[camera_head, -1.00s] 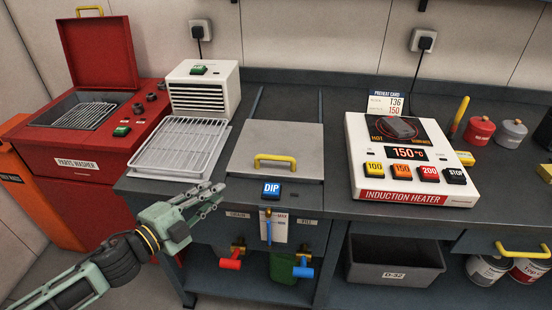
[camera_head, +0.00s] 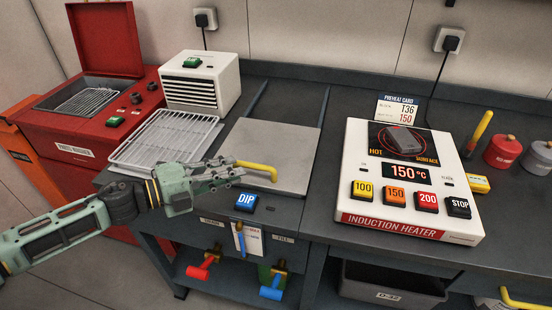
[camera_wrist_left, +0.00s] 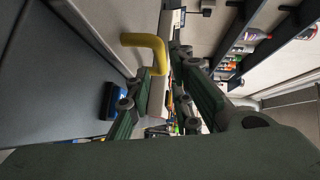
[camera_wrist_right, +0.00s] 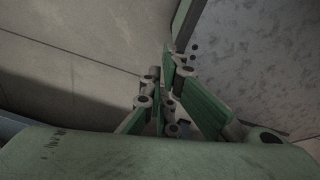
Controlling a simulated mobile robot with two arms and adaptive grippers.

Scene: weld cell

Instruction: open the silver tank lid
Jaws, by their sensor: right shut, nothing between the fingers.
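The silver tank lid (camera_head: 285,150) is a flat grey square plate lying closed on the bench in the head view. Its yellow bar handle (camera_head: 262,167) is near the front edge, and its left end is hidden by my left gripper (camera_head: 230,174). The handle also shows in the left wrist view (camera_wrist_left: 148,44), where the fingers of my left gripper (camera_wrist_left: 160,66) are apart and one end of the handle lies between or just beyond their tips. Contact cannot be told. My right gripper (camera_wrist_right: 160,70) shows only in its wrist view, shut and empty, away from the lid.
A blue DIP button (camera_head: 246,202) is just below the left gripper. A wire rack (camera_head: 165,140) and white heater box (camera_head: 200,82) stand left of the lid. The induction heater (camera_head: 407,185) stands to the right. Red and blue valve handles hang below the front edge.

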